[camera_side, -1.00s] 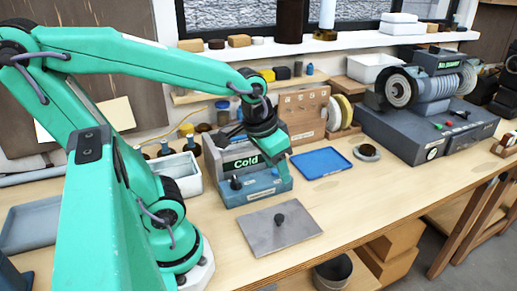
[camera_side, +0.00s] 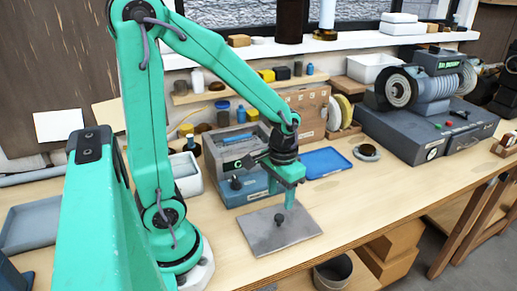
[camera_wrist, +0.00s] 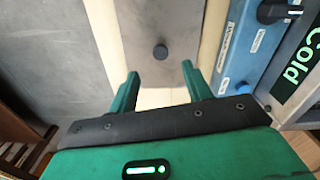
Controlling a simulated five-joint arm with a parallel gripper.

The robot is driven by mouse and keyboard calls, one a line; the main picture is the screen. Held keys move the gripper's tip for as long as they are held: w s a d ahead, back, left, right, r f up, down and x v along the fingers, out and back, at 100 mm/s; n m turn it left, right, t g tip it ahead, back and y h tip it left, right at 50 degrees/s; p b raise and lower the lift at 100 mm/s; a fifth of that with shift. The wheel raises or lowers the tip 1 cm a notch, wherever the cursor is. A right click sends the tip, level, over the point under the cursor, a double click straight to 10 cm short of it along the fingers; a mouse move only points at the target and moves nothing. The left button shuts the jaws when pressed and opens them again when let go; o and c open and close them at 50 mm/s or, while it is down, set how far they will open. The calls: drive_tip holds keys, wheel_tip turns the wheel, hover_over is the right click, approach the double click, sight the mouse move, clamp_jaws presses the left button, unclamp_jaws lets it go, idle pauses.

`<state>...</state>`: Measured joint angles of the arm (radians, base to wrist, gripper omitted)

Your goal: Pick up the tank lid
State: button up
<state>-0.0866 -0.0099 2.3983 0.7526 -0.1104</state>
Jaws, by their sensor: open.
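The tank lid (camera_side: 262,236) is a flat grey metal plate with a small black knob (camera_side: 279,217) at its middle, lying flat on the workbench. In the wrist view the lid (camera_wrist: 175,22) is ahead of my gripper, with its knob (camera_wrist: 160,52) in line with the gap between the fingers. My gripper (camera_side: 287,203) points down over the lid's back part in the side view. Its green fingers (camera_wrist: 160,73) are spread apart with nothing between them. The knob stands clear of both fingers in the wrist view.
The tank (camera_side: 248,190), with a blue front, stands just behind the lid; its Cold display (camera_wrist: 297,73) shows in the wrist view. A blue tray (camera_side: 326,162) lies to the right, near a grinder (camera_side: 428,135). The bench's front right (camera_side: 370,200) is clear.

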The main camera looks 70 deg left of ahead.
sight(279, 216)
drive_tip(key=shift+f, duration=1.3)
drive_tip(key=shift+f, duration=2.6)
clamp_jaws()
drive_tip(key=shift+r, duration=0.25)
